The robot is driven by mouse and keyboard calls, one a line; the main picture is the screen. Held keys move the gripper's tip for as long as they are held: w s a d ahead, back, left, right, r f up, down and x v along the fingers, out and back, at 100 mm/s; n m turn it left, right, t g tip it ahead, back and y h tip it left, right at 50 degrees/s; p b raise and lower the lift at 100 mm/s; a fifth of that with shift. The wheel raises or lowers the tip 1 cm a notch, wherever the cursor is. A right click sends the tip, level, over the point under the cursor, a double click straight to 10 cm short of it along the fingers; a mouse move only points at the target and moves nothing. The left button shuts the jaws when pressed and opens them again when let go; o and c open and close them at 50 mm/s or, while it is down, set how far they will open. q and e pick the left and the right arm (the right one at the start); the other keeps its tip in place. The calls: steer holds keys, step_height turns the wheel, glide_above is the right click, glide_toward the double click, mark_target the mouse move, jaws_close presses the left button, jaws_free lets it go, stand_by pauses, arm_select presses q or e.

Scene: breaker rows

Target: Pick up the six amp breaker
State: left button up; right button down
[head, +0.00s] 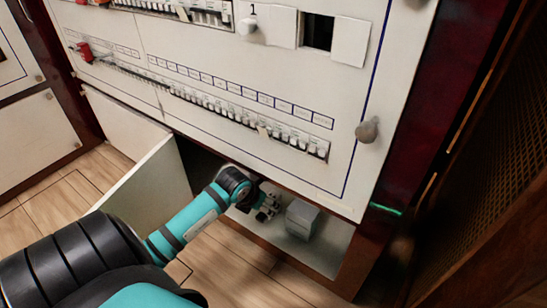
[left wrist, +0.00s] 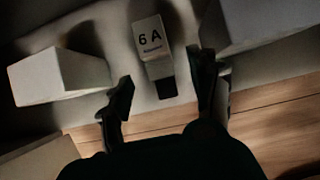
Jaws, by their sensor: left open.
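The six amp breaker (left wrist: 153,45), a small light block marked "6 A" with a dark lower end, sits on the pale shelf in the left wrist view. My left gripper (left wrist: 162,92) is open. Its two fingers are on either side of the breaker's near, dark end, apart from it in the picture. In the head view my left gripper (head: 267,203) reaches into the low compartment under the panel, and I cannot make out the breaker there. My right gripper is not in view.
A pale grey box (head: 302,218) stands right of the gripper in the compartment. The wrist view shows pale blocks left (left wrist: 62,75) and right (left wrist: 262,25) of the breaker. A compartment door (head: 150,188) hangs open left of my arm. The breaker panel (head: 290,165) overhangs.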

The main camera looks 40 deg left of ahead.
arm_select(q)
steer(key=b+x, duration=0.2)
steer(key=x, duration=0.1)
steer(key=b+x, duration=0.3)
steer(key=shift+s+f+b, duration=0.2)
steer(key=shift+b, duration=0.1)
steer(key=shift+r, duration=0.15)
steer(key=shift+c, duration=0.3)
jaws_close()
